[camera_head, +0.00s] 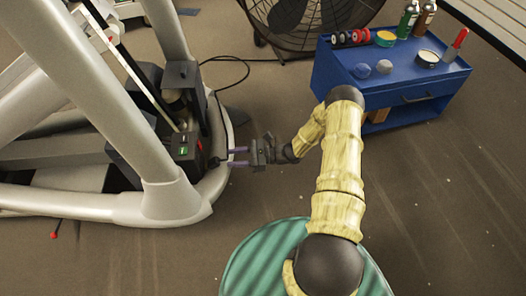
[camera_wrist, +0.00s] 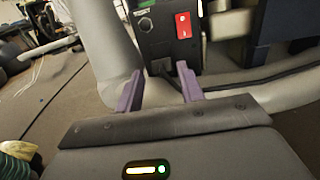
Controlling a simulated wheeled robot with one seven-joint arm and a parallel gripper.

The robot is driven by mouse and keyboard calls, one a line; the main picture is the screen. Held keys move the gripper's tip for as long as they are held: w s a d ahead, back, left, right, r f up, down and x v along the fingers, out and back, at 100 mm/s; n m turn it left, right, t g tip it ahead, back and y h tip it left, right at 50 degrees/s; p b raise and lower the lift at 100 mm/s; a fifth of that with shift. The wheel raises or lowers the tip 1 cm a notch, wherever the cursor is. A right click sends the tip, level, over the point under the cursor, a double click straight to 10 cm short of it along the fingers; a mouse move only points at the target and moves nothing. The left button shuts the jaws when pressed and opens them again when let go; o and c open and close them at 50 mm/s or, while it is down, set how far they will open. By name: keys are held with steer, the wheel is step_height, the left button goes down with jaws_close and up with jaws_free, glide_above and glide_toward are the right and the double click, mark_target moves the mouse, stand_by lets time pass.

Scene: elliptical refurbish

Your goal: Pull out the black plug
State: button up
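The black plug (camera_wrist: 162,68) sits low on the black box of the machine in the wrist view, below the red switch (camera_wrist: 183,25). It lies ahead of my gripper, and its cable (camera_wrist: 260,80) runs to the right, partly behind the right finger. My gripper (camera_wrist: 161,84) is open, its two purple fingers apart with nothing between them. In the head view my gripper (camera_head: 233,157) points left at the black box (camera_head: 184,146) with its green light, a short way from it. The plug is too small and dark to make out clearly there.
The white machine frame (camera_head: 172,200) curves below and around the box. A blue cart (camera_head: 335,75) with cans and bottles stands at the back right, next to a large fan (camera_head: 300,25). A black cable (camera_head: 235,62) lies on the floor.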

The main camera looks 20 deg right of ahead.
steer(key=p+v, duration=0.3)
steer(key=v, duration=0.7)
steer(key=shift+d, duration=0.3)
steer(key=shift+s, duration=0.1)
steer(key=s+a+r+n+h+p, duration=0.1)
steer(key=s+r+n+h+p, duration=0.45)
steer(key=r, duration=0.85)
steer(key=s+a+r+n+g+h+p, duration=0.1)
steer(key=s+r+n+h+p, duration=0.25)
steer(key=r+n+h, duration=0.65)
steer(key=s+a+r+n+h+p, duration=0.15)
steer(key=s+r+n+p, duration=0.35)
steer(key=r, duration=1.2)
step_height(320, 180, up, 38)
steer(key=p, duration=3.6)
steer(key=shift+s+f+h+p, duration=0.25)
steer(key=shift+s+h+p, duration=0.05)
steer(key=shift+s+p, duration=0.05)
steer(key=shift+w, duration=0.1)
